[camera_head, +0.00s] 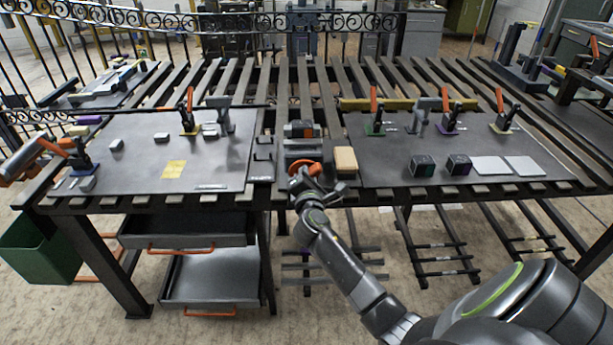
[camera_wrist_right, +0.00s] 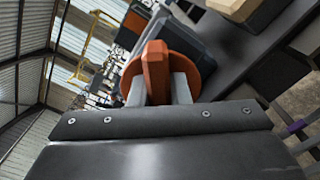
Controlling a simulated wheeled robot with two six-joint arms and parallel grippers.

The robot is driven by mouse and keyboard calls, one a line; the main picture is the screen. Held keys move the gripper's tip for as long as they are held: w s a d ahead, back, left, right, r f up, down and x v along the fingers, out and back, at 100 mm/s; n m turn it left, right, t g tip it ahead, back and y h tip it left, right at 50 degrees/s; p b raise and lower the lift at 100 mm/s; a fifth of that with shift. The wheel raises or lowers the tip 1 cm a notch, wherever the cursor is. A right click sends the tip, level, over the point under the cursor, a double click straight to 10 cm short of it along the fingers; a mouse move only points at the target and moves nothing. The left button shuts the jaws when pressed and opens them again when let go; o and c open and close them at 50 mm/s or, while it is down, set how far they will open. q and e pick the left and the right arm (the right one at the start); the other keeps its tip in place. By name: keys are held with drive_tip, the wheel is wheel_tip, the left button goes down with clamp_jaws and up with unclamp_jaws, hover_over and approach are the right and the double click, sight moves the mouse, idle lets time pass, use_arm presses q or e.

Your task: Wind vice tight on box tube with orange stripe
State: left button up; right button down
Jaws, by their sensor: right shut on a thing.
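The vice (camera_head: 303,149) stands at the front middle of the slatted table, with an orange winding wheel (camera_head: 303,168) on its near side. A grey piece with orange on it (camera_head: 299,129) sits at the vice's jaws; I cannot tell how tightly it is held. My right gripper (camera_head: 305,178) is at the wheel. In the right wrist view its two grey fingers (camera_wrist_right: 159,90) are shut on the upright orange grip bar (camera_wrist_right: 155,70) of the round orange wheel (camera_wrist_right: 198,68). The dark vice body (camera_wrist_right: 193,38) shows behind. My left gripper is not in view.
A tan block (camera_head: 345,160) lies just right of the vice. Dark plates on both sides carry toggle clamps, such as one with a purple base (camera_head: 449,127). Small dark cubes (camera_head: 422,166) and pale plates (camera_head: 490,166) lie at right. A green bin (camera_head: 38,250) hangs at left.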

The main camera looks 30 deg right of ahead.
drive_tip(key=m+b, duration=0.1)
drive_tip(key=m, duration=0.1)
drive_tip(key=f+m+b, duration=0.1)
drive_tip(key=m+b, duration=0.1)
drive_tip(key=m, duration=0.1)
drive_tip(key=shift+s+d+m, duration=0.1)
drive_tip(key=shift+m, duration=0.2)
drive_tip(key=m+b, duration=0.1)
drive_tip(key=m, duration=0.1)
drive_tip(key=m+b, duration=0.1)
drive_tip(key=m, duration=0.1)
drive_tip(key=m+b, duration=0.2)
drive_tip(key=shift+f, duration=0.4)
drive_tip(key=m+b, duration=0.1)
drive_tip(key=m, duration=0.1)
drive_tip(key=m+b, duration=0.1)
drive_tip(key=m, duration=0.1)
drive_tip(key=shift+f+m+b, duration=0.2)
drive_tip(key=shift+m+b, duration=0.2)
drive_tip(key=shift+m, duration=0.4)
drive_tip(key=shift+a+m+b, duration=0.2)
drive_tip(key=shift+m+b, duration=0.45)
drive_tip(key=shift+m, duration=0.75)
